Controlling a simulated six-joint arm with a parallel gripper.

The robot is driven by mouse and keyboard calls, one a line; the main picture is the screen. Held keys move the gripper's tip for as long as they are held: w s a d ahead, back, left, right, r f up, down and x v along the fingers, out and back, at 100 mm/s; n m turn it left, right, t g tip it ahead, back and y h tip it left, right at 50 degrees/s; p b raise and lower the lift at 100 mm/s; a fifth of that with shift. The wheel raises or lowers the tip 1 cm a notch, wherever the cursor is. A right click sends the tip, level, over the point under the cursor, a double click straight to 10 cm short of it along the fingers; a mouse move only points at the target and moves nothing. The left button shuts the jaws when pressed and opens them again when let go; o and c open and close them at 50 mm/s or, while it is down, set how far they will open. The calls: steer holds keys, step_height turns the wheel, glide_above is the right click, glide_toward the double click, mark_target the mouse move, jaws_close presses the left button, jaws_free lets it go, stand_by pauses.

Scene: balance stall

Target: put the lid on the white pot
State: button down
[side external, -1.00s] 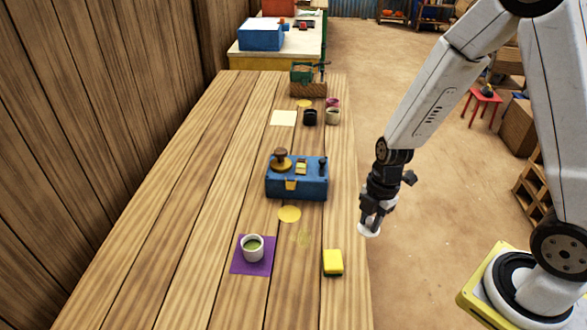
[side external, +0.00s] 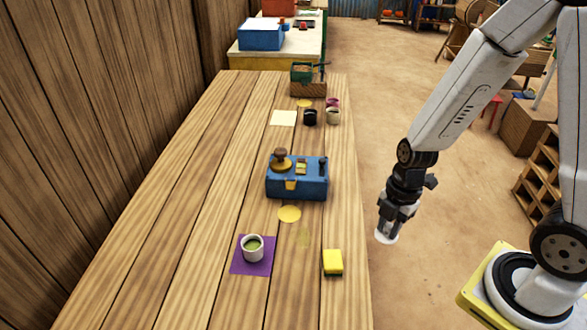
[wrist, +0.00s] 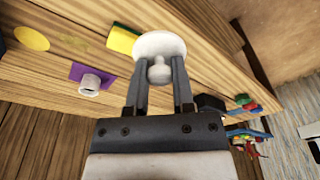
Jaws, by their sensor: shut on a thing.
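The white pot (side external: 252,254) stands upright and open on a purple mat (side external: 238,266) near the table's front; something green shows inside it. The pot (wrist: 90,84) and the mat (wrist: 76,72) also show in the wrist view, left of my gripper. My gripper (side external: 389,222) is off the table's right edge, to the right of the pot. In the wrist view, my gripper (wrist: 160,78) is shut on the knob of the white lid (wrist: 160,44). The lid (side external: 386,238) hangs below the fingers, apart from the pot.
A yellow sponge (side external: 333,262) lies between the pot and my gripper. A blue box with brass parts (side external: 297,181) stands behind, near a yellow disc (side external: 289,214).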

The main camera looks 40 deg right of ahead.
steer(key=shift+w, duration=0.1)
steer(key=shift+w+a, duration=0.2)
steer(key=shift+w, duration=0.3)
steer(key=w+a+f+n+g, duration=0.1)
steer(key=w+a+n, duration=0.5)
steer(key=w+a, duration=1.3)
steer(key=shift+w+a, duration=0.35)
steer(key=shift+w, duration=0.8)
steer(key=shift+f, duration=0.25)
steer(key=shift+f, duration=3.05)
steer(key=shift+f, duration=0.2)
